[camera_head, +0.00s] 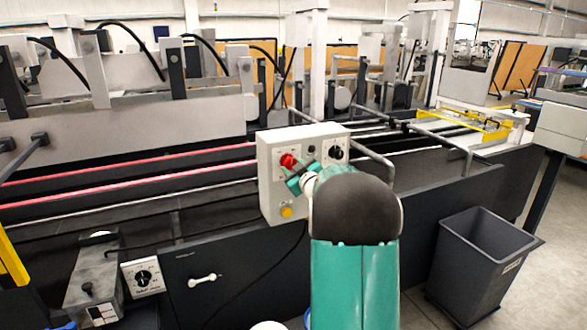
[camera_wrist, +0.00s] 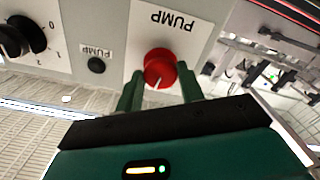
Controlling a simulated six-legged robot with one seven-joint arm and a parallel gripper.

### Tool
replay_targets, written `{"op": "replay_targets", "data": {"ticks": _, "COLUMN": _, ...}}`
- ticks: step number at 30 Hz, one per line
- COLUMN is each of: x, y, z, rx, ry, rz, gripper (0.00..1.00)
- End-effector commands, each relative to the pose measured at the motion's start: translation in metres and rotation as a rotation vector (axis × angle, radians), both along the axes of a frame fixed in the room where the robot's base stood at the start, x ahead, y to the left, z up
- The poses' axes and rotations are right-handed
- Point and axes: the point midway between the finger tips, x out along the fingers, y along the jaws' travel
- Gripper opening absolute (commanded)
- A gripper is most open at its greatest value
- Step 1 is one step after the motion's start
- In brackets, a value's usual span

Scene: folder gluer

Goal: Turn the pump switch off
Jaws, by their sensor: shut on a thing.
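The pump switch is a red rotary knob (camera_head: 288,160) on the front of a light grey control box (camera_head: 266,150). In the wrist view the red knob (camera_wrist: 160,68) sits on a white plate marked PUMP, which appears upside down. A white pointer line on the knob points toward the bottom of that picture, slightly left. My gripper (camera_head: 293,176) is at the knob. In the wrist view the green fingers of my gripper (camera_wrist: 159,76) stand on either side of the knob, shut on it. Part of the knob is hidden behind the fingers in the head view.
A black rotary knob (camera_head: 337,153) and a yellow button (camera_head: 286,211) are on the same box. A small black button (camera_wrist: 96,65) sits beside the pump plate. Metal rails (camera_head: 372,160) run right of the box. A dark bin (camera_head: 472,262) stands at the right.

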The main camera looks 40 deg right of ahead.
Motion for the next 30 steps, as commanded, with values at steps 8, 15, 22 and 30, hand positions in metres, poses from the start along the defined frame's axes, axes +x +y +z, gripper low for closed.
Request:
{"op": "replay_targets", "data": {"ticks": 8, "x": 0.0001, "y": 0.0003, "z": -0.0002, "rx": -0.253, "ry": 0.075, "rz": 0.002, "gripper": 0.15}}
{"op": "replay_targets", "data": {"ticks": 15, "x": 0.0000, "y": 0.0001, "z": 0.0000, "rx": -0.459, "ry": 0.136, "rz": 0.002, "gripper": 0.15}}
{"op": "replay_targets", "data": {"ticks": 22, "x": -0.0004, "y": -0.0005, "z": 0.0002, "rx": -0.611, "ry": 0.180, "rz": 0.001, "gripper": 0.15}}
{"op": "replay_targets", "data": {"ticks": 30, "x": -0.0005, "y": -0.0006, "z": 0.0003, "rx": -0.705, "ry": 0.208, "rz": 0.001, "gripper": 0.15}}
